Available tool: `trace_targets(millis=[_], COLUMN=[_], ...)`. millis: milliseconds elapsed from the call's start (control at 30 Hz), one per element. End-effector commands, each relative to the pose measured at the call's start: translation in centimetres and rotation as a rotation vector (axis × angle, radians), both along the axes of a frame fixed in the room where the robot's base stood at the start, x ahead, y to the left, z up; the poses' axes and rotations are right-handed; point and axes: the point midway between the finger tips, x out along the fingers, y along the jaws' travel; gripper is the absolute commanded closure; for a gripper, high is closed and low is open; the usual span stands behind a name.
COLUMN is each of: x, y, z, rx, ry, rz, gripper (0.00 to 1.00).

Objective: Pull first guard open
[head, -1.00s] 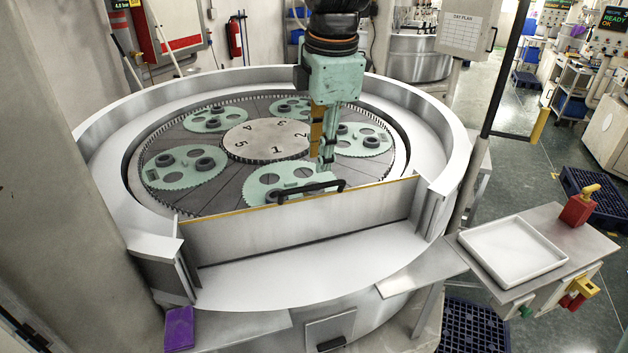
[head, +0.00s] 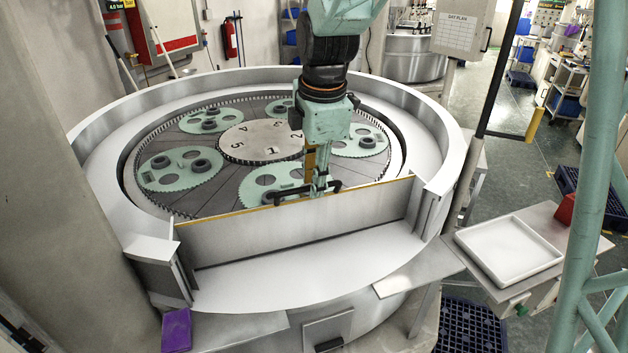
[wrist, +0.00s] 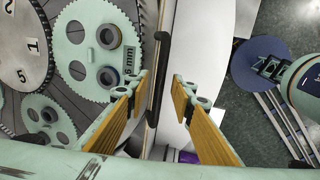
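The guard (head: 300,228) is an upright grey panel with a yellow top edge, standing between two side posts at the front of the round lapping machine. Its black bar handle (head: 282,199) is at the top edge; in the wrist view the handle (wrist: 158,75) runs between my fingertips. My gripper (head: 320,185) points down at the handle, partly hiding its middle. In the wrist view my gripper (wrist: 161,82) is open, with a finger on each side of the bar and visible gaps. I cannot tell the fingertips' exact height against the bar.
Behind the guard lie mint geared carriers (head: 182,168) around a numbered centre plate (head: 262,140). A white tray (head: 508,250) is on the side shelf at right. A purple block (head: 176,330) is at front left. The ledge before the guard (head: 310,268) is clear.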

Motion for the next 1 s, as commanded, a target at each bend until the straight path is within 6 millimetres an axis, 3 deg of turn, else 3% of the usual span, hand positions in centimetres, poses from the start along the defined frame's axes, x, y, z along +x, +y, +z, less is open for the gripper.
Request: trace_targets(millis=[167, 400, 1000], x=[0.01, 0.01, -0.38], y=[0.0, 0.0, -0.3], z=[0.02, 0.03, -0.2], rx=[0.0, 0.0, 0.008], ry=[0.0, 0.0, -0.028], rz=[0.0, 0.0, 0.0], gripper=[0.79, 1.0, 1.0])
